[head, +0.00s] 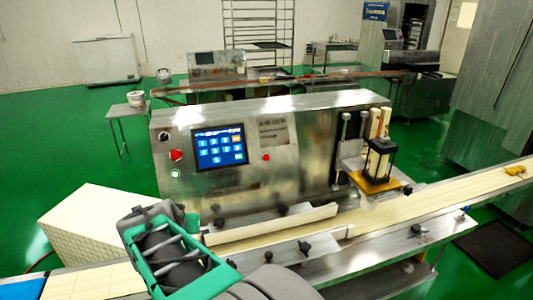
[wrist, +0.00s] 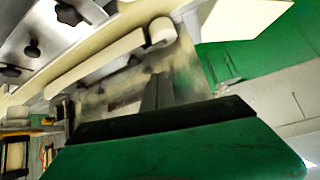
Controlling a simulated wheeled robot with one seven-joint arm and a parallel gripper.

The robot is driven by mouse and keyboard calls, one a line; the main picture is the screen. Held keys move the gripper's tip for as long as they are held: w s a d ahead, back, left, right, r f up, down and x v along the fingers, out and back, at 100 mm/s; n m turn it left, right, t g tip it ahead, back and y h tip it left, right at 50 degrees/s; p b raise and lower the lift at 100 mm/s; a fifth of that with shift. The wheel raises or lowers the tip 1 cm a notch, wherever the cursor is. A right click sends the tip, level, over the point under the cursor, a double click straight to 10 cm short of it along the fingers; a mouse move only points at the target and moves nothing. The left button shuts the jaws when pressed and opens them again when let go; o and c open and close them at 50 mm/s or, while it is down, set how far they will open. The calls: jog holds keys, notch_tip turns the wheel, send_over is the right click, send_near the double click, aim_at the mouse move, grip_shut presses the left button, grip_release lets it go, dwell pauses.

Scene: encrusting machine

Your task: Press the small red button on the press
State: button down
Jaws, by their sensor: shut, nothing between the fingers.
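The press (head: 300,150) is a steel cabinet in the middle of the head view. Its small red button (head: 266,157) sits on the front panel, right of the lit blue touch screen (head: 219,148). A larger red button (head: 176,155) is left of the screen. My gripper, with a green body, is at the lower left of the head view, below and left of the small button and apart from it. Its dark fingers (wrist: 156,93) show together and empty in the wrist view. I cannot make out the small button in the wrist view.
A conveyor belt (head: 440,208) runs along the press's front, with a pale guide rail (head: 272,223) and black knobs. A pale box (head: 85,225) stands at the left. A stand with upright tubes (head: 378,150) is at the press's right. Open space lies before the panel.

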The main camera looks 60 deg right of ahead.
aim_at(267, 157)
jog(key=s+d+r+m+g+h+p, duration=0.1)
jog(key=s+d+r+m+h, duration=0.3)
jog(key=s+d, duration=0.4)
jog(key=s+d+r+m+g+h+p, duration=0.2)
jog(key=s+d+r+m+g+h, duration=0.2)
jog(key=d, duration=1.2)
jog(key=s+r+m, duration=0.1)
jog(key=s+r, duration=0.2)
jog(key=s, duration=0.1)
jog(key=shift+m+h, duration=0.3)
jog(key=shift+h, duration=0.1)
jog(key=shift+d, duration=0.1)
jog(key=w+d+f+b, duration=0.3)
jog(key=w+d+f, duration=0.1)
jog(key=w+d, duration=0.1)
jog(key=shift+w+d, duration=0.25)
jog(key=shift+w, duration=0.05)
jog(key=shift+w+d+f+b, duration=0.1)
jog(key=shift+f+b, duration=0.05)
jog(key=shift+b, duration=0.15)
